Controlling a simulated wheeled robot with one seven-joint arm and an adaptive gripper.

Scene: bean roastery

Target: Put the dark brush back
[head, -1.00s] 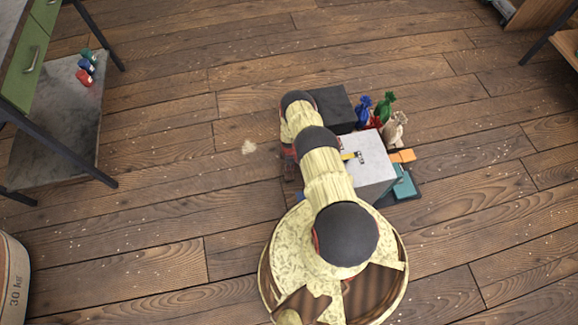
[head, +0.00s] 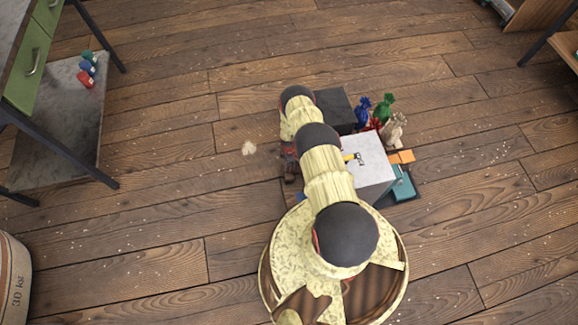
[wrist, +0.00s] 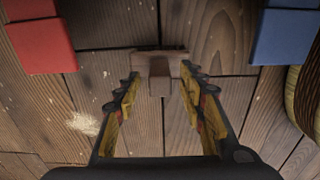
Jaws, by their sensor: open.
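In the wrist view a brown, T-shaped thing (wrist: 160,62) lies on the floor between and just beyond the fingertips. It looks like the dark brush, though its colour is close to the floorboards and no bristles can be made out. My gripper (wrist: 160,80) is open around its near end, with one finger on each side and a gap to both. I cannot tell how far the fingertips are above the floor. In the head view my arm hides most of this spot, and only a dark bit of my gripper (head: 290,163) shows.
A white box (head: 372,165), a black box (head: 333,108) and small coloured bags (head: 383,108) stand right of my arm. The wrist view shows a red block (wrist: 40,45) and a blue block (wrist: 285,35).

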